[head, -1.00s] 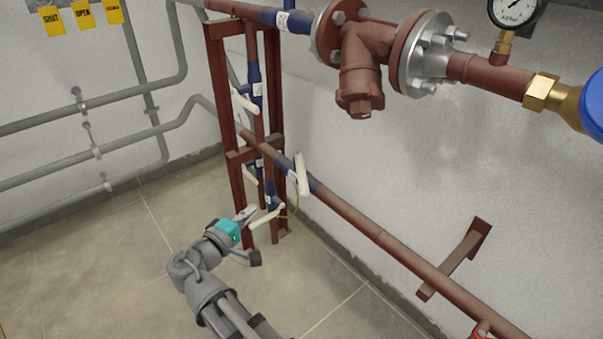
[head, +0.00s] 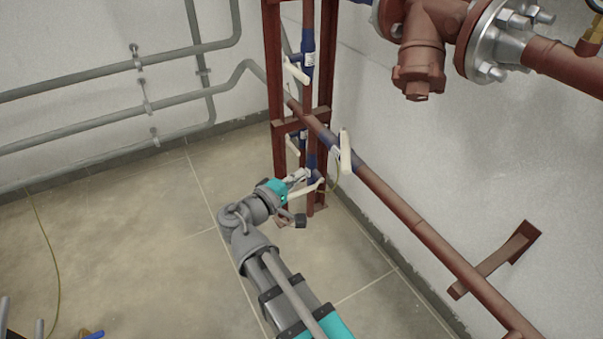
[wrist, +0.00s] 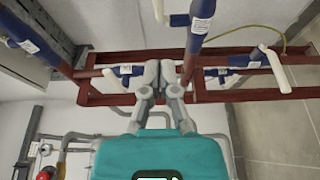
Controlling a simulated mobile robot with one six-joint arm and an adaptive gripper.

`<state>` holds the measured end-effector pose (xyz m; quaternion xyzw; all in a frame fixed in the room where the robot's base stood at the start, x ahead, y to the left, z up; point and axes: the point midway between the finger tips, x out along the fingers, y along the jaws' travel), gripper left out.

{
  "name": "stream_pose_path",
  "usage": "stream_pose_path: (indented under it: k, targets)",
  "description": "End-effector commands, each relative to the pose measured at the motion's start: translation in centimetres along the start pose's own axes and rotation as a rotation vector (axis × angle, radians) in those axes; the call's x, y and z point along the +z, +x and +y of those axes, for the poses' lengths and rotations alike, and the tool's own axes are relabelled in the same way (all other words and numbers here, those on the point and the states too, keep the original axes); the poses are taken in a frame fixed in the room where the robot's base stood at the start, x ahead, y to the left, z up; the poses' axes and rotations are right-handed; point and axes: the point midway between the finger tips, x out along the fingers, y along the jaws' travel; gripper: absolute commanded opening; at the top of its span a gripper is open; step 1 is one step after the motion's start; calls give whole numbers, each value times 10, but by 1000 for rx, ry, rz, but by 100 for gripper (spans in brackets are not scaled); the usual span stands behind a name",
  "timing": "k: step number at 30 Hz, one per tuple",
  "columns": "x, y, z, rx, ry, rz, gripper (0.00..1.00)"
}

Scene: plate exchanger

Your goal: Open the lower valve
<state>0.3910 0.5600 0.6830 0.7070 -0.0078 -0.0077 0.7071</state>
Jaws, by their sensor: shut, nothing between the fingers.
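The lowest valve on the red pipe stand has a blue body (head: 312,176) and a pale lever handle (head: 306,191), low near the floor. In the wrist view a blue valve body (wrist: 240,61) with a pale bent handle (wrist: 275,70) is right of the fingers; it seems to be this valve. My gripper (head: 303,174) is just left of the lowest valve in the head view, slightly above its handle. In the wrist view my gripper (wrist: 161,68) has its fingers together, empty, in front of the red frame. Whether it touches anything cannot be told.
The red frame (head: 275,80) carries more valves, including an upper pale handle (head: 296,72) and a middle one (head: 292,144). A long red pipe (head: 420,222) with a pale handle (head: 345,150) runs along the right wall. Grey pipes (head: 90,68) line the left wall. Floor at left is mostly clear.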

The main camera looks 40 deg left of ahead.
Motion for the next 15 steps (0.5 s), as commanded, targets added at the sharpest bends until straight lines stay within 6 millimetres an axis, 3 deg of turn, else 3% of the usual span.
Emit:
stream_pose_path:
  k: [15]
  targets:
    - [-1, 62, 0, 0, 0, -1, 0]
